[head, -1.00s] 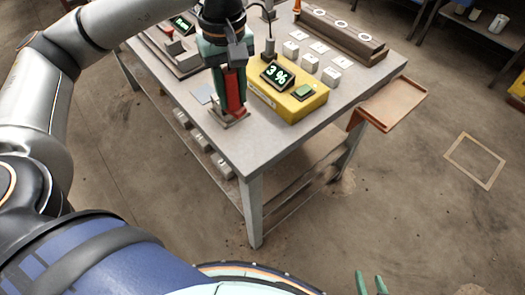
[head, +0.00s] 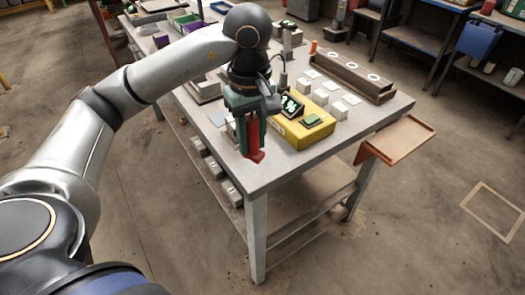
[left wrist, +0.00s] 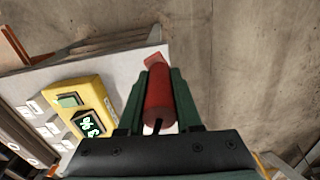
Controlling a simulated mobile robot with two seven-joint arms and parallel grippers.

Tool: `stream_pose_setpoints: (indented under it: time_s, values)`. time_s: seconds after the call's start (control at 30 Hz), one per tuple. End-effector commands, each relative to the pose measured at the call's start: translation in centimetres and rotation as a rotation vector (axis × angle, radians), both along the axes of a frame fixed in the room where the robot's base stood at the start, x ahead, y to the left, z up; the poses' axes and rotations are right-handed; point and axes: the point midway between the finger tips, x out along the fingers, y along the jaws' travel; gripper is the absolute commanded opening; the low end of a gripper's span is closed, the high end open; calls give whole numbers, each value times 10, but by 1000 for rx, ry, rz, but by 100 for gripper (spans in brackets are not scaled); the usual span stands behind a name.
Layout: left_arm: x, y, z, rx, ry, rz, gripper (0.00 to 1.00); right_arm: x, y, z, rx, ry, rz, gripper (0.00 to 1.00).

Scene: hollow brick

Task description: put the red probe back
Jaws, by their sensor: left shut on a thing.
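My left gripper (head: 250,125) has green fingers and is shut on the red probe (head: 254,152). The probe points down, with its wider red foot lowest, in front of the yellow meter near the table's front corner. I cannot tell how high it is above the table. The left wrist view shows the red probe (left wrist: 158,95) between the green fingers, its foot by the table edge. The yellow meter (head: 298,130) has a lit display and a green button. It also shows in the left wrist view (left wrist: 92,92). My right gripper is out of view.
White blocks (head: 320,97) and a brown rack with round holes (head: 348,77) stand behind the meter on the grey table (head: 262,178). An orange-brown tray (head: 396,140) juts from the table's right side. Purple and green bins (head: 187,22) lie at the back.

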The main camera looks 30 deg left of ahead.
Motion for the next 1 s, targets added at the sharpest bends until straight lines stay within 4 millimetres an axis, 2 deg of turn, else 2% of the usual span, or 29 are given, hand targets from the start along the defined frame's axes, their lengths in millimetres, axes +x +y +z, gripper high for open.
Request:
stream_pose_setpoints:
  time_s: [0.2,0.4,0.7,0.9,1.0]
  values:
    - [47,19,-26,-1,6,2,0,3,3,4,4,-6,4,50]
    - [73,30,-61,0,4,0,0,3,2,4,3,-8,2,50]
    - [88,37,-81,0,1,-1,0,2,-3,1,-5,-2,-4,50]
    - [87,36,-108,-1,3,-3,0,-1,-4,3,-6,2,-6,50]
    - [88,36,-111,1,0,-3,0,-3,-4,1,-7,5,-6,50]
